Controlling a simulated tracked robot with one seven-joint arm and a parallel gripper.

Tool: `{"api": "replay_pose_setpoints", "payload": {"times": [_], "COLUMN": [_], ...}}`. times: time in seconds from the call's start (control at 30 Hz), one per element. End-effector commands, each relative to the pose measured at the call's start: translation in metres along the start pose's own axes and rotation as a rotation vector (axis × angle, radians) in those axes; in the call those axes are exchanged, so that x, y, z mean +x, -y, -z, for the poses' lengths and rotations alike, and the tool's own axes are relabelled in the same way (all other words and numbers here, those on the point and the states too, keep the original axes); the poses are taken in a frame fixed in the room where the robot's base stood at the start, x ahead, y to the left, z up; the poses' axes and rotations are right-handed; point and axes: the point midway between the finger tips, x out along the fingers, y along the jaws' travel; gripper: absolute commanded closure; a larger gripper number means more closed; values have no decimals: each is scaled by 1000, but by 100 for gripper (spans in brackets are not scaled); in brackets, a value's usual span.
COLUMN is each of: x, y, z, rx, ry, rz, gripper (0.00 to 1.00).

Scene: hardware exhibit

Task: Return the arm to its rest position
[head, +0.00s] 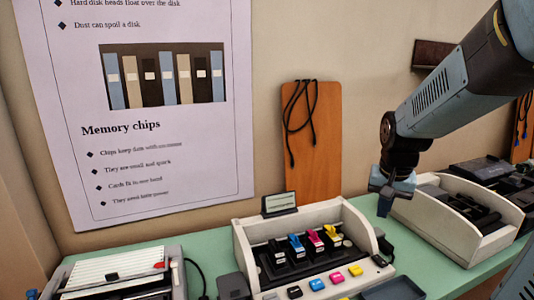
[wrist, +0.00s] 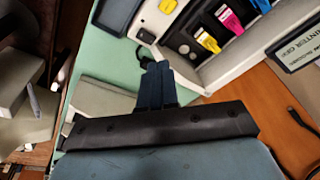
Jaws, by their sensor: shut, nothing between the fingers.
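My gripper (head: 384,207) hangs at the end of my arm, which reaches in from the upper right of the head view. It points down, above the green table (head: 205,248), between the white cartridge holder and the white tray on the right. Its fingers are together with nothing between them. In the wrist view my gripper (wrist: 157,78) shows dark blue fingers side by side, with the green table behind them.
A white holder (head: 243,245) with several coloured cartridges stands left of my gripper. A white tray (head: 432,238) with dark parts stands close on the right. An orange board (head: 322,165) with a black cable is behind. A printer-like device (head: 120,275) sits at the left.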

Motion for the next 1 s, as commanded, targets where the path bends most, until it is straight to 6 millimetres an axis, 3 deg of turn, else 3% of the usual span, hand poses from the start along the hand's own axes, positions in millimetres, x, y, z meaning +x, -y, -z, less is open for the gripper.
{"api": "replay_pose_setpoints", "payload": {"times": [0.2, 0.5, 0.73, 1.0], "x": [-44, -91, -112, -118], "y": [4, 3, -2, -4], "z": [-32, -80, -110, -121], "rx": [-115, -268, -362, -396], "ry": [-83, -191, -256, -277], "rz": [30, 69, 91, 99], "gripper": [100, 100, 100, 100]}}
